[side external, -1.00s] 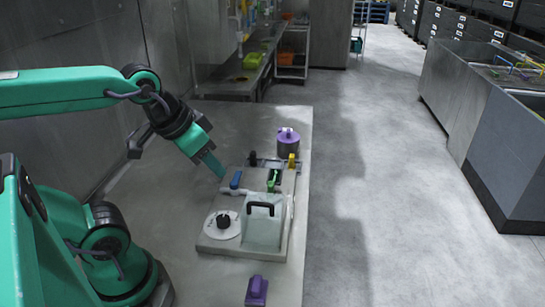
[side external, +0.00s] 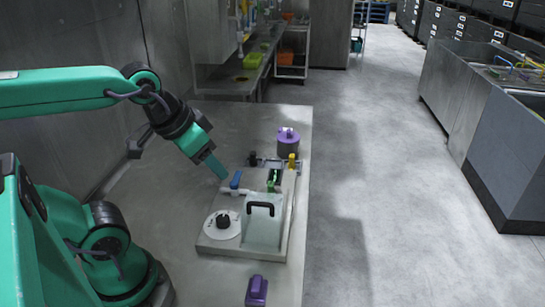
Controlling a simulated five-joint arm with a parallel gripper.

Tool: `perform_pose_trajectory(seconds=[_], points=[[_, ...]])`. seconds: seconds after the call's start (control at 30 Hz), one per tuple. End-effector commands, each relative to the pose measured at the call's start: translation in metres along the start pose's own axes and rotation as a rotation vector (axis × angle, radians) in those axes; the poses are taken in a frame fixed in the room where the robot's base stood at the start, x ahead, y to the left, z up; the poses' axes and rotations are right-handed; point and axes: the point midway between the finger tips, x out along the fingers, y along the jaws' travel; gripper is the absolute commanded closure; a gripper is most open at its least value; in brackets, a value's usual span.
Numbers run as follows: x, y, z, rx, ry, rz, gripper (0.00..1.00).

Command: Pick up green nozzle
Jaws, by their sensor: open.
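The small green nozzle (side external: 272,184) stands on the grey panel (side external: 218,246), just right of a blue-handled valve (side external: 236,180). My gripper (side external: 220,172) comes down from the upper left and is open, with nothing seen in it. Its tip is above and left of the blue handle, apart from the nozzle. The gap between the fingers is too small to make out in this view.
The panel also carries a clear box with a black handle (side external: 261,207), a black knob (side external: 223,221) on a white disc and a yellow piece (side external: 291,161). A purple-topped pot (side external: 288,143) stands behind. A purple block (side external: 256,291) lies in front. The table left of the panel is clear.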

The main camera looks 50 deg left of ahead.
Motion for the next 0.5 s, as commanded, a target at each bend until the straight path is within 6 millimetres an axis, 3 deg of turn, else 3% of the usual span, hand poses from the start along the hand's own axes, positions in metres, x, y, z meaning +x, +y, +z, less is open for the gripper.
perform_pose_trajectory(seconds=[0.27,0.5], points=[[0.001,-0.001,-0.003,0.012,-0.008,-0.001,0.51],[0.01,-0.005,-0.02,0.085,-0.058,-0.005,0.51]])
